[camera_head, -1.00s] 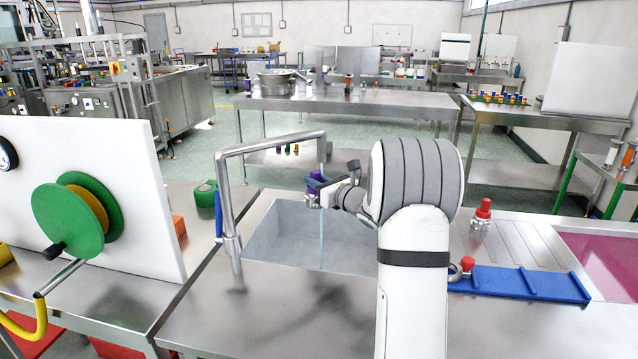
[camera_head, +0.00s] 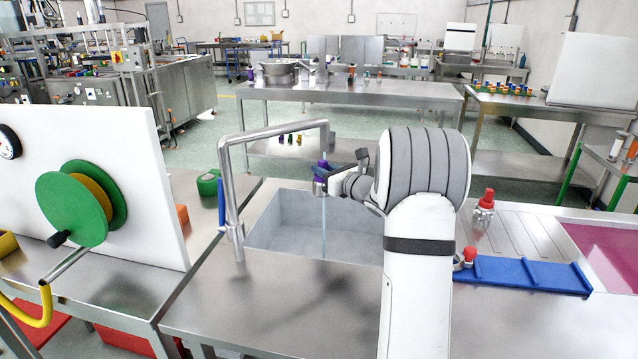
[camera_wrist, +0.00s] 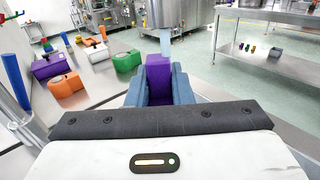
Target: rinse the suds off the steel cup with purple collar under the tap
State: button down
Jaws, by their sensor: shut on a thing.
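My gripper (camera_head: 322,178) is shut on the purple collar (camera_wrist: 159,80) of the cup, which sits between the blue-grey fingers in the wrist view. In the head view a small purple patch (camera_head: 320,187) shows at the fingers. The cup's steel body and any suds are too small or hidden to make out. The bent steel tap (camera_head: 232,190) arches over the sink (camera_head: 290,222). A thin water stream (camera_head: 324,225) falls from its end into the sink, right beside or at the gripper. In the wrist view a pale, see-through column (camera_wrist: 165,42) stands just beyond the collar.
A white panel (camera_head: 130,150) with a green reel (camera_head: 75,205) stands at the left. A green tape-like item (camera_head: 208,183) lies left of the tap. The front counter is clear.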

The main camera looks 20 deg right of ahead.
jog(key=s+b, duration=0.2)
jog(key=s, duration=0.6)
jog(key=shift+a+b, duration=0.25)
jog(key=shift+b, duration=0.15)
jog(key=shift+s+r, duration=0.1)
jog(key=shift+r, duration=0.05)
dwell(1.1)
jog(key=s+r+p, duration=0.1)
jog(key=s+r, duration=0.2)
jog(key=s, duration=0.2)
jog(key=shift+a+r+p, duration=0.2)
jog(key=shift+r+p, duration=0.1)
jog(key=shift+r, duration=0.1)
dwell(0.3)
